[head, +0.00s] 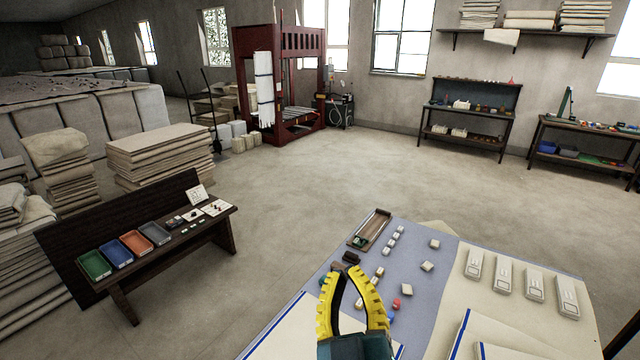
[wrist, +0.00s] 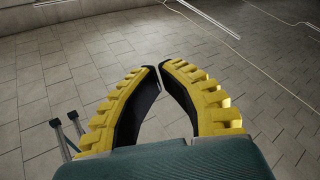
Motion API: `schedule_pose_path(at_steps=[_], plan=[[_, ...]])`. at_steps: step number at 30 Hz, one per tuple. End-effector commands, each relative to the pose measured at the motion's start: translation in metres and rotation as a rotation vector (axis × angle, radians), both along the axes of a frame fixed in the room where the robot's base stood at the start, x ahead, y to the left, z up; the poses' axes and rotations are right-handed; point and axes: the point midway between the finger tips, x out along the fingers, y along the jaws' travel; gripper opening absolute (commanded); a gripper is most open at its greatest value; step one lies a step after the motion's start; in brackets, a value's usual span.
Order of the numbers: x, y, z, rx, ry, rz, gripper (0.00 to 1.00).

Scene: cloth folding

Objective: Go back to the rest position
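My gripper (head: 348,270) has two yellow ribbed fingers and shows at the lower middle of the head view, in front of the worktable (head: 545,258). In the wrist view my gripper (wrist: 160,67) has its fingertips together, with nothing held between them. White cloths with blue stripes lie at the table's near edge, one at the left (head: 282,335) and one at the right (head: 480,335). My gripper hides part of the table's middle.
A blue-grey mat (head: 425,305) carries small blocks, a red piece (head: 396,303) and a wooden tray (head: 372,229). Several pale bars (head: 503,275) lie on the right. A dark bench (head: 215,218) with coloured bins stands left. The floor (head: 300,180) beyond the table is clear.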

Motion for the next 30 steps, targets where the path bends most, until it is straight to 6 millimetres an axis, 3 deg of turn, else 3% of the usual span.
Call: schedule_pose_path(at_steps=[1,6,10,11,13,24,27,30], plan=[[-0.016,-0.01,0.027,0.026,-0.044,-0.011,0.0],[-0.074,-0.027,0.092,0.138,-0.148,-0.011,0.0],[-0.119,-0.029,0.108,0.293,-0.146,0.031,0.0],[-0.112,-0.03,0.096,0.351,-0.09,0.039,0.0],[-0.111,-0.029,0.128,0.37,-0.093,0.047,0.0],[-0.11,-0.03,0.24,0.379,-0.093,0.049,0.0],[-0.11,-0.03,0.253,0.381,-0.092,0.05,0.0],[-0.11,-0.03,0.253,0.382,-0.092,0.051,0.0]])
